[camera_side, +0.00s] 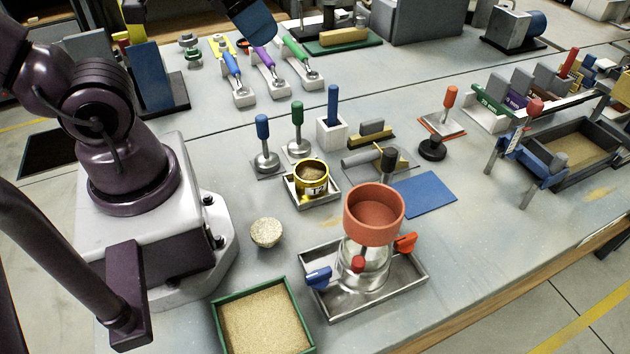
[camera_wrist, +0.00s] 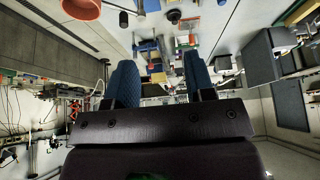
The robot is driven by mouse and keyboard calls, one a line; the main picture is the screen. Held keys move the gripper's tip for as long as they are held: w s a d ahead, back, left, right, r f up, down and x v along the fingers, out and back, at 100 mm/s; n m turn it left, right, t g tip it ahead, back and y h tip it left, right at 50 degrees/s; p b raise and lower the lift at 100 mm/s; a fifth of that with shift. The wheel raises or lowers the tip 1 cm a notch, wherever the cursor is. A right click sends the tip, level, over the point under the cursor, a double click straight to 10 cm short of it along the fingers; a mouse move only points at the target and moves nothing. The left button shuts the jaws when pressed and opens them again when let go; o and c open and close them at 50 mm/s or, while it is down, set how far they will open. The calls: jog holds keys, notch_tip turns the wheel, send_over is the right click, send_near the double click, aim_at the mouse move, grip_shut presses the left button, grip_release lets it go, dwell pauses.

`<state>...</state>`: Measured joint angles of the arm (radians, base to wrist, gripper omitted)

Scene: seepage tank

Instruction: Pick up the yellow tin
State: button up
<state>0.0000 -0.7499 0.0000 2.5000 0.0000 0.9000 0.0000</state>
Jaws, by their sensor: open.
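The yellow tin (camera_side: 311,178) stands upright in a small square metal tray (camera_side: 297,203) near the middle of the table in the side view. The gripper is far from the tin, which I cannot make out in the wrist view. In the side view my arm is at the left and only a blue part shows at the top edge.
A grainy bowl-shaped lump (camera_side: 266,232) and a green sand tray (camera_side: 262,320) are nearer. A blue mat (camera_side: 424,194) lies right.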

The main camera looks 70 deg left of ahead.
dwell(0.3)
jog(key=o, duration=1)
jog(key=shift+c, duration=0.2)
jog(key=shift+d, duration=0.1)
